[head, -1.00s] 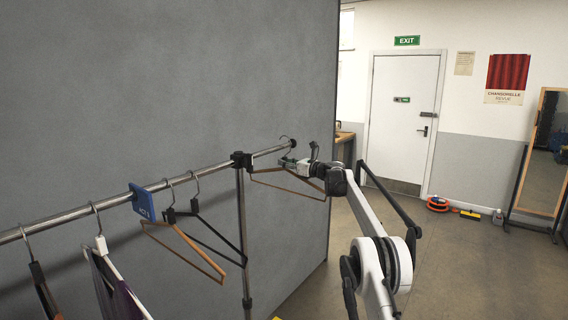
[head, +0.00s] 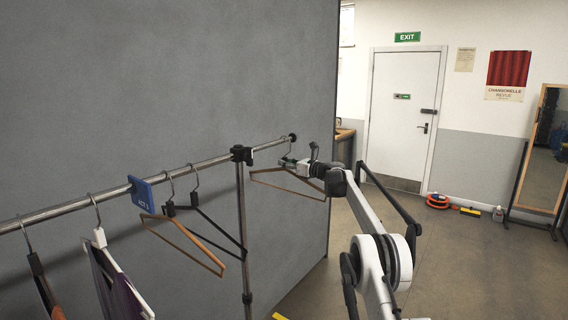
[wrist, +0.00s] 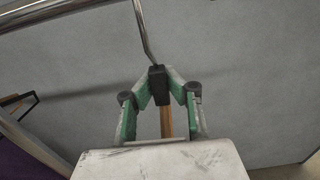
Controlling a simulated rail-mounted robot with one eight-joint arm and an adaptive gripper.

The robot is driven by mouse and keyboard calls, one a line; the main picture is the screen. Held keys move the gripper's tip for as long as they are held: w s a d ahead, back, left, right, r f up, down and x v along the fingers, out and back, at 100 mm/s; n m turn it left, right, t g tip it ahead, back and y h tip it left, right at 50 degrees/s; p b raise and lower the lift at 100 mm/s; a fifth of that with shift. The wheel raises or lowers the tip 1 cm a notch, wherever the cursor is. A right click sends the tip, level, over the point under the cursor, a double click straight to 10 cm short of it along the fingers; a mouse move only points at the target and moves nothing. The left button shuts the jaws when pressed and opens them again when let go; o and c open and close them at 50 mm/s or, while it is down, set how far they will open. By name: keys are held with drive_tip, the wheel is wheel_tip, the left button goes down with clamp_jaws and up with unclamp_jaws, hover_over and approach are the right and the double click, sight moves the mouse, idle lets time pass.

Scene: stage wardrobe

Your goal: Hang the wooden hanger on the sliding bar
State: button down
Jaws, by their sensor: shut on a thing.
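The wooden hanger (head: 288,190) is in my gripper (head: 290,161), near the right end of the rack in the head view. In the wrist view the fingertips (wrist: 160,82) are shut on the black collar (wrist: 157,88) at the hanger's neck, with the wooden body below. The hook wire (wrist: 144,32) rises out of the top of that view. The bar's end section (head: 270,145) runs right of the post clamp to a dark end cap. The hook's top is close to this section in the head view; I cannot tell whether it touches.
Left along the bar (head: 65,214) hang another wooden hanger (head: 186,238), a black hanger (head: 215,227), a blue tag (head: 141,194) and garments. The rack post (head: 244,225) stands just left of the held hanger. A grey panel (head: 170,80) is behind; open floor lies right.

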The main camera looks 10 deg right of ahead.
drive_tip(key=c, duration=1.8)
unclamp_jaws()
drive_tip(key=shift+d, duration=0.1)
